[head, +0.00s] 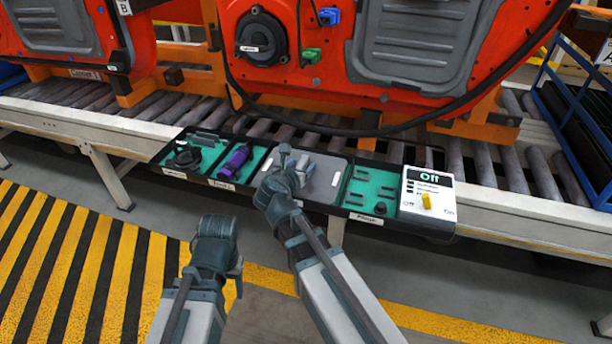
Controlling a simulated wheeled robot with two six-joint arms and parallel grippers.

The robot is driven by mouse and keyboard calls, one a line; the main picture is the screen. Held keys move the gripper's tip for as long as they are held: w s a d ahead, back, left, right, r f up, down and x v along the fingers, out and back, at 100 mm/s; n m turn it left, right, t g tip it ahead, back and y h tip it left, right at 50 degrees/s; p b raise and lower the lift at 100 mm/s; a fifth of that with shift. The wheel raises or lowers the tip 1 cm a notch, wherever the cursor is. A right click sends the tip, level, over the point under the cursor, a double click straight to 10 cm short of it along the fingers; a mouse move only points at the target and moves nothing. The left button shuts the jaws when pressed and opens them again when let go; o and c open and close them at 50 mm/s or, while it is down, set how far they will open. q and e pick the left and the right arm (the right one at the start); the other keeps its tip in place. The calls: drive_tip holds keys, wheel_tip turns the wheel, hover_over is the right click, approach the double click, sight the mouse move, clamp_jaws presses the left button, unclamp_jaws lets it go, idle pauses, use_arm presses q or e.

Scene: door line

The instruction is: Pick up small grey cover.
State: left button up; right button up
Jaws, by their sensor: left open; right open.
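The small grey cover (325,180) is a flat grey plate lying in the middle compartment of the black parts tray (262,190). My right gripper (294,160) is over the left part of this compartment, with its fingers apart and nothing seen between them. It hides the cover's left part; whether it touches the cover I cannot tell. My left gripper (216,228) is lower and to the left, in front of the tray over the floor. It is open; its fingers are hard to make out.
A black round part (186,156) and a purple tool (236,160) lie in the tray's left compartments. A switch box (427,192) marked "Off" is at its right end. The roller conveyor (485,165) carries orange doors (300,50) behind the tray.

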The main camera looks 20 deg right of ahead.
drive_tip(key=shift+w+d+f, duration=0.1)
drive_tip(key=shift+w, duration=0.1)
drive_tip(key=shift+s, duration=0.1)
drive_tip(key=shift+c, duration=0.3)
clamp_jaws()
idle(0.9)
